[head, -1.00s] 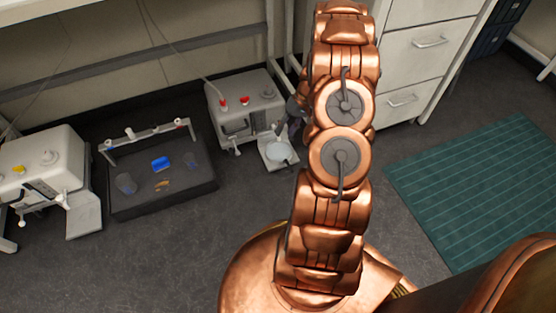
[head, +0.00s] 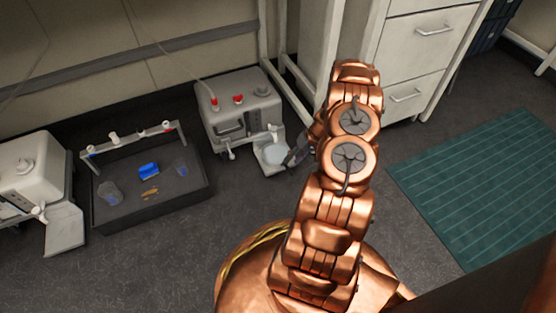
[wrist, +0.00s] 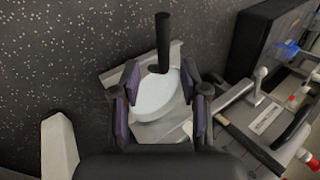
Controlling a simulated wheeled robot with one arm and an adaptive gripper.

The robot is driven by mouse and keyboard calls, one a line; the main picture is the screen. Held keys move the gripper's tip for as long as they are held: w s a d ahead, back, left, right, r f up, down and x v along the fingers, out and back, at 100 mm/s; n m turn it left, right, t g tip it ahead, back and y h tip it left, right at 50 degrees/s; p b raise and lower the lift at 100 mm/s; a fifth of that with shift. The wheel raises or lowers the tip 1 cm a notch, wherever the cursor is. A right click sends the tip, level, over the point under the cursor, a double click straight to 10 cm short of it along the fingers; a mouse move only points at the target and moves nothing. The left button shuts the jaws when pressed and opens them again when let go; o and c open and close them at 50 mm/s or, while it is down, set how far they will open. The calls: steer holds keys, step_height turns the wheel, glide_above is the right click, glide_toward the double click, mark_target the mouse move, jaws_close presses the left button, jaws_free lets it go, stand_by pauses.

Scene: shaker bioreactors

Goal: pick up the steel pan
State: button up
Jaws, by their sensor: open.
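The steel pan, a pale round dish (head: 276,153), rests on the low shelf at the front of the right-hand white machine. In the wrist view the pan (wrist: 155,95) lies between my gripper's fingers (wrist: 159,68). A dark rod, which looks like its handle (wrist: 163,40), extends from its far edge, beyond the fingertips. My gripper is open, one finger on each side of the pan; I cannot tell whether they touch it. In the head view my gripper (head: 298,153) is just right of the pan, partly hidden by my arm.
The white machine (head: 240,105) with red caps stands directly behind the pan. A black tray (head: 150,205) holding blue pieces is to its left, with another white machine (head: 30,175) farther left. White drawers (head: 415,65) stand at the back right. Dark floor in front is clear.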

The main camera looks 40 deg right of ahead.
mark_target(286, 166)
steer(key=b+x, duration=0.1)
steer(key=x, duration=0.1)
steer(key=b+x, duration=0.1)
steer(key=x, duration=0.2)
steer(key=shift+w+r+b, duration=0.15)
steer(key=shift+w+b, duration=0.05)
steer(key=shift+b, duration=0.2)
steer(key=shift+c, duration=0.3)
steer(key=shift+a, duration=0.1)
jaws_close()
